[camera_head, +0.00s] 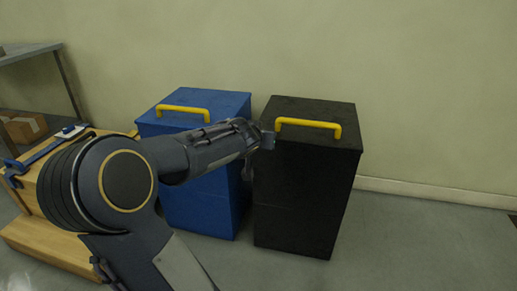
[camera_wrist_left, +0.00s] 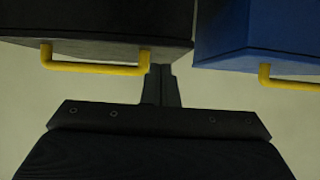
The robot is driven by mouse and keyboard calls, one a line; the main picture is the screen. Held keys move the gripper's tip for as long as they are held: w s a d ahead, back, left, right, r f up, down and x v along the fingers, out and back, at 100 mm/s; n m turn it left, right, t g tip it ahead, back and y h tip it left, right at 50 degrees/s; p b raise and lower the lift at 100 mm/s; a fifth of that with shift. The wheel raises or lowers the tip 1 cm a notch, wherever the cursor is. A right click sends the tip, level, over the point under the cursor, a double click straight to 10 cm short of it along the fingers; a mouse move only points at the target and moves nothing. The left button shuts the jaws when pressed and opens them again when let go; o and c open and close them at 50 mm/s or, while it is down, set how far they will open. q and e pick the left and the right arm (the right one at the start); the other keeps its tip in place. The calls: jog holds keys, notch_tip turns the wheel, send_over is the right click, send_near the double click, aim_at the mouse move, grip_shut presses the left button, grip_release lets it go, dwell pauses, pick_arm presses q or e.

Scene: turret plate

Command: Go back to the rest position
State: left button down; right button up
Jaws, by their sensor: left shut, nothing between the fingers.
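My left gripper (camera_head: 268,140) reaches in from the left in the head view, in front of the gap between the blue bin and the black bin. In the left wrist view its fingers (camera_wrist_left: 161,86) are together and empty, beside the black bin's yellow handle (camera_wrist_left: 95,68). The picture does not settle whether they touch the handle. The black bin (camera_head: 303,190) stands upright with its lid closed and its yellow handle (camera_head: 308,124) on the lid. The blue bin (camera_head: 200,205) stands to its left, lid closed, partly hidden by my arm. My right gripper is not in view.
A wooden stepped piece (camera_head: 45,245) with blue fittings stands at the left, partly behind my arm. A metal shelf (camera_head: 28,50) with a cardboard box (camera_head: 25,127) is behind it. A wall (camera_head: 420,90) runs behind the bins. The floor (camera_head: 430,240) at the right is clear.

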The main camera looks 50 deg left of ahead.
pick_arm(q)
jog(key=shift+s+d+f, duration=0.1)
jog(key=shift+s+d, duration=0.3)
jog(key=shift+s, duration=0.05)
jog(key=s+d+f+m+g+h+p, duration=0.15)
jog(key=s+d+h, duration=0.3)
jog(key=d, duration=0.75)
jog(key=s+d+f+m+g+h+p, duration=0.1)
jog(key=s+d+m+h+p, duration=0.15)
jog(key=s+d, duration=0.65)
jog(key=s+d+f+m+g+h+p, duration=0.15)
jog(key=d+h, duration=0.35)
jog(key=d, duration=1)
notch_tip(320, 180, up, 36)
jog(key=p, duration=3.5)
jog(key=shift+m+t+y, duration=0.3)
jog(key=shift+m, duration=0.15)
jog(key=shift+a, duration=0.1)
